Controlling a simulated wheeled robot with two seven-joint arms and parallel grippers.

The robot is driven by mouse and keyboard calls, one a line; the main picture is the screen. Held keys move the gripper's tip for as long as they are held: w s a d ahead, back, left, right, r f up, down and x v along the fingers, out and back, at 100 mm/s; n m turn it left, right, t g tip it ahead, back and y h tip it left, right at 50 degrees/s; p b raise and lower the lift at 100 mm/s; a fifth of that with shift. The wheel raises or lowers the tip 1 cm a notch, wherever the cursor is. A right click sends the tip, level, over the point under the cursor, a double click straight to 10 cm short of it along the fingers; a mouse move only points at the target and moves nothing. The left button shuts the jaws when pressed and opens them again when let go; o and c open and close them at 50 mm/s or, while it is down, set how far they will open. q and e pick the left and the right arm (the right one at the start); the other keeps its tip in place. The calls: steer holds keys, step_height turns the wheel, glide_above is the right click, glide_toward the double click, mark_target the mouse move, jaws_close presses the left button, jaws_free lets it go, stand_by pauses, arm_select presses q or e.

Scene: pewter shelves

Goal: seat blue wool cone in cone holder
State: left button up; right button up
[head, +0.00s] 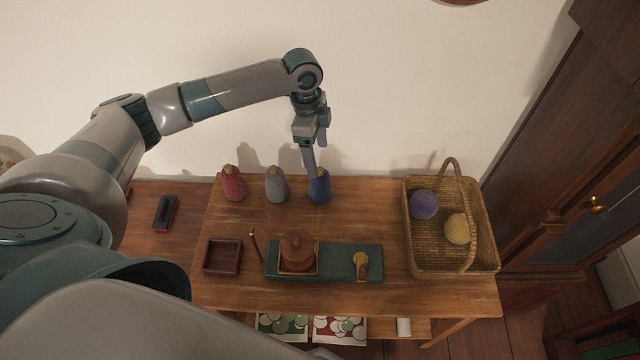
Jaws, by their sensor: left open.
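The blue wool cone (319,190) stands upright at the back of the wooden table, rightmost in a row of wool cones. My left gripper (310,165) points down right at the top of the blue cone. Its jaws are open, and their fingers partly hide the cone's tip; I cannot tell whether they touch it. A long green base (335,275) lies at the front middle. It carries a brown lidded pot-like piece (297,250) in a yellow square frame and a small brass and wood fitting (361,266). I cannot tell for sure which piece is the cone holder. My right gripper is out of view.
A red cone (233,184) and a grey cone (276,185) stand left of the blue one. A dark red open box (222,257) is at front left. A wicker basket (415,256) with purple and yellow balls and a tall handle stands right. Table between cones and base is clear.

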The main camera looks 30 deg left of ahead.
mark_target(320, 170)
arm_select(q)
steer(key=f, duration=0.5)
steer(key=f+p, duration=0.1)
steer(key=f, duration=0.1)
steer(key=shift+w+d+f, duration=0.15)
steer(key=shift+d, duration=0.25)
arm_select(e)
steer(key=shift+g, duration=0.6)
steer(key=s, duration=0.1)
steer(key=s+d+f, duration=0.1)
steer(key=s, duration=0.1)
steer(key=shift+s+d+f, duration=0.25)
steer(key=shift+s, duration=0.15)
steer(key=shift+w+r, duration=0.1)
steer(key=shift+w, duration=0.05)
